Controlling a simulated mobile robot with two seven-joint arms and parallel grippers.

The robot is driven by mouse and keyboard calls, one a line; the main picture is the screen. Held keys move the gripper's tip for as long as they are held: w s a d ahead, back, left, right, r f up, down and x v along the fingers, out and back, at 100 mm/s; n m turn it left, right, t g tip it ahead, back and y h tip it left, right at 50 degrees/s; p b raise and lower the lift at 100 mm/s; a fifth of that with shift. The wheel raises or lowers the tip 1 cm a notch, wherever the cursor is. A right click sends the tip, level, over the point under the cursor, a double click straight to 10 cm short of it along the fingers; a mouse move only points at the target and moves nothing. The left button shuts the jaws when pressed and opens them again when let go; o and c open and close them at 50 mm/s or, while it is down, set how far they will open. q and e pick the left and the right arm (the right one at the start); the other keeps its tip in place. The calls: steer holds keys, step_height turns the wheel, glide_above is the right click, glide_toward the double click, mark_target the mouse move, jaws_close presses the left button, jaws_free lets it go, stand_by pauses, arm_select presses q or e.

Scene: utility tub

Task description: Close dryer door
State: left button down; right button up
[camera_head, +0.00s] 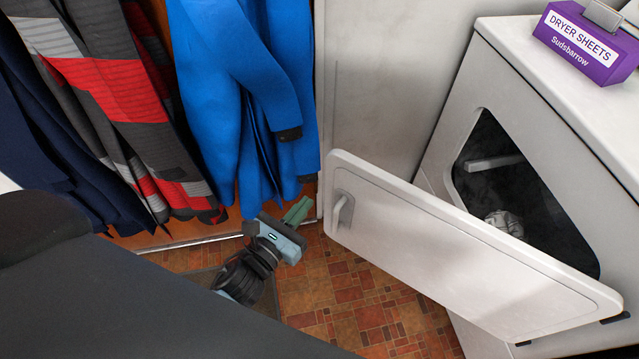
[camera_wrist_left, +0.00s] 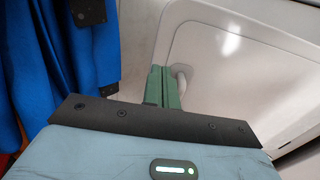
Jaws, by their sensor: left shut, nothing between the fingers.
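The white dryer (camera_head: 450,130) stands at the right. Its door (camera_head: 440,245) hangs wide open on the side toward the lower right, with a small handle (camera_head: 340,212) near its left edge. The dark drum opening (camera_head: 520,190) holds a crumpled pale item. My left gripper (camera_head: 297,212) is shut and empty, a little left of the door's free edge, apart from it in the head view. In the left wrist view its green fingers (camera_wrist_left: 162,88) are together in front of the door (camera_wrist_left: 235,60), overlapping part of the handle (camera_wrist_left: 181,80). Contact cannot be told. My right gripper is not in view.
Blue clothing (camera_head: 240,90) and striped red and grey clothing (camera_head: 120,90) hang at the left, close to my left gripper. A purple dryer sheets box (camera_head: 588,42) sits on the dryer top. Tiled floor (camera_head: 350,300) is clear below the door.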

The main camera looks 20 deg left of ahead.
mark_target(328, 177)
arm_select(q)
steer(key=x, duration=0.6)
steer(key=shift+w, duration=0.4)
steer(key=shift+w, duration=0.1)
